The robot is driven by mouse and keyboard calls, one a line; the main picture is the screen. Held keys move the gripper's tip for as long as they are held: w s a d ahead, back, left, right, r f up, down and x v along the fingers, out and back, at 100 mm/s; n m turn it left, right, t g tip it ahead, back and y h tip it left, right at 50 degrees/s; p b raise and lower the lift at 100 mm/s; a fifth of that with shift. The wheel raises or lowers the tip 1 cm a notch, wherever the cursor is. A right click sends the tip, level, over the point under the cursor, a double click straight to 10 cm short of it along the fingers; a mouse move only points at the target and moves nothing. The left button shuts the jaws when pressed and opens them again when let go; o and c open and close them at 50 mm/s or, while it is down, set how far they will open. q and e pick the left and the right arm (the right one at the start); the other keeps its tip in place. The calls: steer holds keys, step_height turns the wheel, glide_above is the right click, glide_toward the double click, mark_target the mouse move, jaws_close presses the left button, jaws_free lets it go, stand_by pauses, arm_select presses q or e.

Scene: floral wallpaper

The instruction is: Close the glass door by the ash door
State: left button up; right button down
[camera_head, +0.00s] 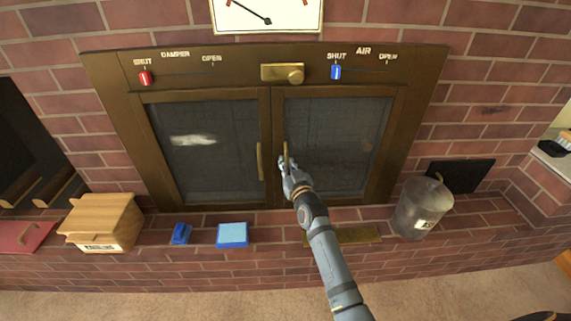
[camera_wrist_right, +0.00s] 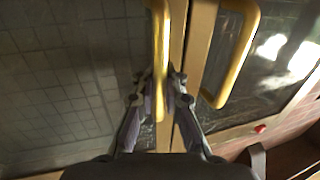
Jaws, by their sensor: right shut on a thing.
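The stove has two glass doors in a brown metal frame. The left glass door (camera_head: 205,160) looks flush, with an upright brass handle (camera_head: 260,162). The right glass door (camera_head: 335,130) looks flush or nearly so; a small gap cannot be ruled out. My right gripper (camera_head: 285,163) is at the right door's brass handle (camera_wrist_right: 161,60), shut on its end in the wrist view (camera_wrist_right: 160,100). The other door's handle (camera_wrist_right: 236,55) is beside it, apart from the fingers. A flat bronze plate (camera_head: 358,235) lies low under the right door; I cannot tell whether it is the ash door.
A red damper slider (camera_head: 145,78) and blue air slider (camera_head: 336,73) sit above, with a brass knob (camera_head: 293,74) between.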

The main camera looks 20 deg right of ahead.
steer(key=c, duration=1.4)
jaws_free()
steer(key=shift+d, duration=0.1)
steer(key=s, duration=1.2)
steer(key=shift+d, duration=0.3)
